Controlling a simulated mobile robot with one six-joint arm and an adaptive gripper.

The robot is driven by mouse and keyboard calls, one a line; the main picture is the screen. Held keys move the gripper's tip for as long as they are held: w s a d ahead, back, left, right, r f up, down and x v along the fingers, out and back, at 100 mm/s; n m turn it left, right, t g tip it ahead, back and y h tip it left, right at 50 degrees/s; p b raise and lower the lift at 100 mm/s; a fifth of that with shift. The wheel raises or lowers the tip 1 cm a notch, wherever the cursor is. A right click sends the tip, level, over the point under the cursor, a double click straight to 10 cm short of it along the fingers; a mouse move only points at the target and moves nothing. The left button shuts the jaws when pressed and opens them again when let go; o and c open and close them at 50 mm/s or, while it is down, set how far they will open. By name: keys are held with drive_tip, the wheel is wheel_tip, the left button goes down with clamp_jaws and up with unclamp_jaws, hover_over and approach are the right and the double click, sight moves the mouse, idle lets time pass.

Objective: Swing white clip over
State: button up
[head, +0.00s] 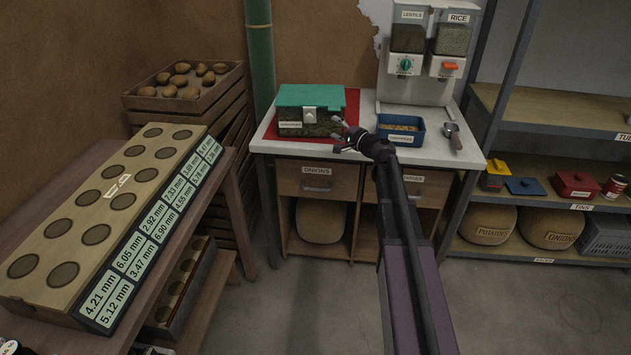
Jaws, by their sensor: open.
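A clear box with a teal lid (311,95) sits on a red mat (352,103) on the white counter. Dark contents show through its wall, and a small label is on its front. The white clip (309,115) is at the middle of the box's front, just below the lid edge. Whether it is latched is too small to tell. My gripper (341,137) is open and empty, just in front of the box's right front corner, to the right of and below the clip. I cannot tell whether it touches the box.
A blue bin (401,129) and a metal scoop (453,136) stand right of my gripper. A two-part dispenser (421,85) stands behind them. A green pipe (260,55) rises left of the counter. The counter's front edge (300,154) runs beneath my gripper.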

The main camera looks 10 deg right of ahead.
drive_tip(key=s+a+f+n+g+h+p, duration=0.1)
drive_tip(key=s+a+n+g+p, duration=0.3)
drive_tip(key=s, duration=0.7)
drive_tip(key=s+a+f+n+g+h+p, duration=0.1)
drive_tip(key=s+a+n+g+p, duration=0.4)
drive_tip(key=s, duration=0.6)
drive_tip(key=shift+a+f+g+h+p, duration=0.25)
drive_tip(key=shift+a+g+h+p, duration=0.75)
drive_tip(key=shift+p, duration=0.9)
drive_tip(key=shift+s+d+n, duration=0.1)
drive_tip(key=shift+s+n, duration=0.05)
drive_tip(key=shift+n, duration=0.15)
drive_tip(key=s+d+f+n+g+h, duration=0.1)
drive_tip(key=s+d+g+h, duration=0.1)
drive_tip(key=s, duration=0.4)
drive_tip(key=s+d+f+g+h, duration=0.2)
drive_tip(key=s+h, duration=0.1)
drive_tip(key=s, duration=0.3)
drive_tip(key=shift+s+f+n+h, duration=0.15)
drive_tip(key=shift+s+n+h, duration=0.2)
drive_tip(key=shift+n+h, duration=0.05)
